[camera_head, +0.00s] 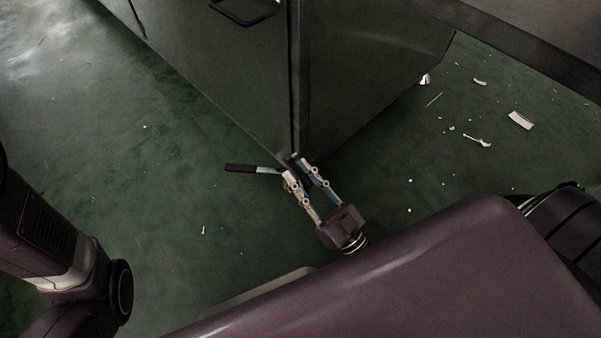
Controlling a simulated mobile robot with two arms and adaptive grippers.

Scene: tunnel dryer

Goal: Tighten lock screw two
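The shaft's inner end meets the left fingertip, and the fingers hide the screw itself. A gap shows between the fingers, but I cannot tell whether they grip anything. My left gripper is out of view; only part of that arm shows at the left.
The green floor left of the housing is mostly clear. Pale scraps (520,121) and small debris lie on the floor at the right. A dark beam (520,45) crosses the upper right. A handle (244,10) is on the housing's upper left face.

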